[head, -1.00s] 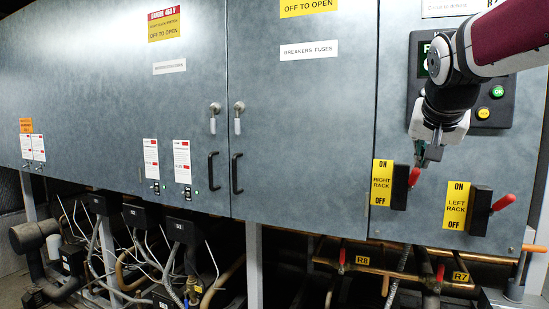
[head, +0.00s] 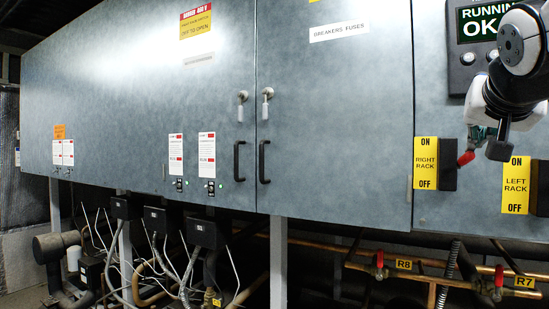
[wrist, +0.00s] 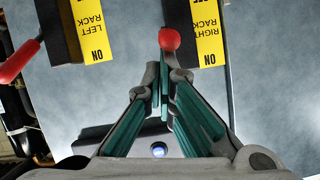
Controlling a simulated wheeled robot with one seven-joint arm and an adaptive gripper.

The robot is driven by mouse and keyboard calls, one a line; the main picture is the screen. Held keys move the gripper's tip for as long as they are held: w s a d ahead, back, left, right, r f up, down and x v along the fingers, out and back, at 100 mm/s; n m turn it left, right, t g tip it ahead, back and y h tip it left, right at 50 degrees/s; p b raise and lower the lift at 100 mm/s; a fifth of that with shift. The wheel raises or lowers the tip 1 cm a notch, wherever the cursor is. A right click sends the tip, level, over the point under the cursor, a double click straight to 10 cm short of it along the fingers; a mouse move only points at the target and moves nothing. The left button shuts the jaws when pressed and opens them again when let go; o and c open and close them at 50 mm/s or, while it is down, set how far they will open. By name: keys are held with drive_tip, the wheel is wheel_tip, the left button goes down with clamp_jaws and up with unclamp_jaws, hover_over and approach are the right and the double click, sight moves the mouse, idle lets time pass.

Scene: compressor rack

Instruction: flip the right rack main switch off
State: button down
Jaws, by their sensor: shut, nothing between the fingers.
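The right rack main switch is a black box (head: 449,166) beside a yellow ON/OFF label (head: 426,163), with ON at the top. Its red-tipped lever (head: 466,158) sticks outward from the panel near mid-height. In the wrist view, which is upside down, the lever's red end (wrist: 169,40) is just beyond my fingertips. My gripper (head: 474,142) is shut and empty, its tips right by the lever's upper side in the head view. In the wrist view, the closed fingertips (wrist: 163,78) almost meet the red end; I cannot tell whether they touch.
The left rack switch, with its yellow label (head: 516,185), is close to the right; its red lever (wrist: 20,60) shows in the wrist view. A status display (head: 482,28) is above. Pipes with red valves (head: 379,259) run below the cabinet.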

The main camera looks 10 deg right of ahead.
wheel_tip(320, 180, down, 8)
drive_tip(key=t+h+b, duration=0.2)
drive_tip(key=t+b, duration=0.2)
drive_tip(key=b, duration=1.7)
drive_tip(key=shift+s+a, duration=0.3)
drive_tip(key=shift+s, duration=0.15)
drive_tip(key=shift+f, duration=0.1)
